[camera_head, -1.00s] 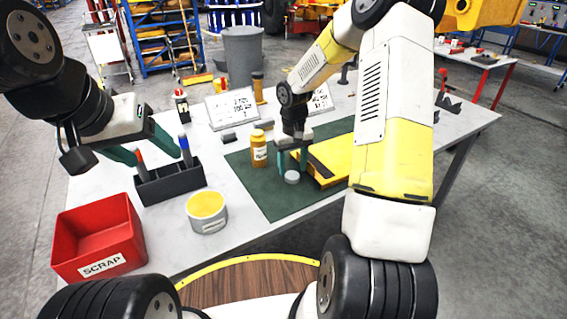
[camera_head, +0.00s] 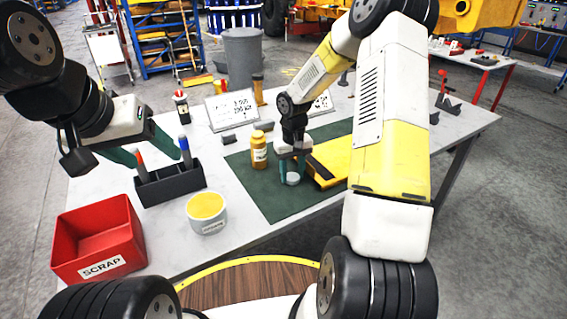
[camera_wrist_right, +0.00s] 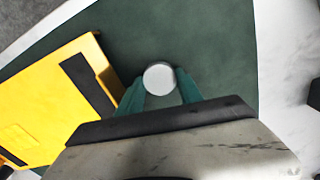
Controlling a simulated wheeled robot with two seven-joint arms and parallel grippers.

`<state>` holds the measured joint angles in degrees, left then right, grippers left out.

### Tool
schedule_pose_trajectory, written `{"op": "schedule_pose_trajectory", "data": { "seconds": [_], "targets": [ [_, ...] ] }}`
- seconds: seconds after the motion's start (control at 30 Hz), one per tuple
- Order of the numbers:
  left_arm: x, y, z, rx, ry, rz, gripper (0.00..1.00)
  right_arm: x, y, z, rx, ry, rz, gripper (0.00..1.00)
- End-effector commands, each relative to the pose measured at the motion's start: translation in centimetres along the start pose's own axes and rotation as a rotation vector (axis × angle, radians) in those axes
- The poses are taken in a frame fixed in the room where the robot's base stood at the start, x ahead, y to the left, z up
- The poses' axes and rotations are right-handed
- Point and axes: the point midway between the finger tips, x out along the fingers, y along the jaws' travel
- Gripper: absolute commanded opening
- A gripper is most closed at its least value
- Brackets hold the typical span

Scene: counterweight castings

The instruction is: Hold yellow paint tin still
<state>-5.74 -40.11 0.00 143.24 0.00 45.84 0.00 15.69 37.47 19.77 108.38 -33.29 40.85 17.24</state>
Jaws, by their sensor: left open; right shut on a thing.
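The yellow paint tin (camera_head: 206,211) is a short grey tin with a yellow top and a label, upright on the white table in front of the marker holder. No gripper touches it. My left gripper (camera_head: 152,157) is open above the black marker holder, behind and left of the tin. My right gripper (camera_head: 291,172) is over the green mat, shut on a small round white-topped thing (camera_head: 292,179). That thing also shows in the right wrist view (camera_wrist_right: 159,78) between the fingers of my right gripper (camera_wrist_right: 160,88).
The black holder (camera_head: 171,185) carries a red and a blue marker. A red SCRAP bin (camera_head: 98,240) stands at the left front. A yellow-lidded bottle (camera_head: 259,150) and a yellow casting (camera_head: 333,160) are on the green mat (camera_head: 250,182).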

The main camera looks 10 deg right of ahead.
Motion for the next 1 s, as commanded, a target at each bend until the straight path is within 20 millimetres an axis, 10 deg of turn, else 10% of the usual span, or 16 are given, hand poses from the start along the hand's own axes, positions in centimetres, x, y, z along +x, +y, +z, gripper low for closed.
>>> {"op": "schedule_pose_trajectory", "data": {
  "seconds": [0.43, 1.0],
  "targets": [
    [0.0, 0.0, 0.0, 0.000, 0.000, 0.000, 0.65, -3.8, 0.0, -0.1, 0.001, 0.003, 0.001, 0.06],
    [0.0, 0.0, 0.0, 0.000, 0.000, 0.000, 0.65, -4.8, -5.0, 12.7, -0.001, 0.001, 0.001, 0.06]
  ]
}}
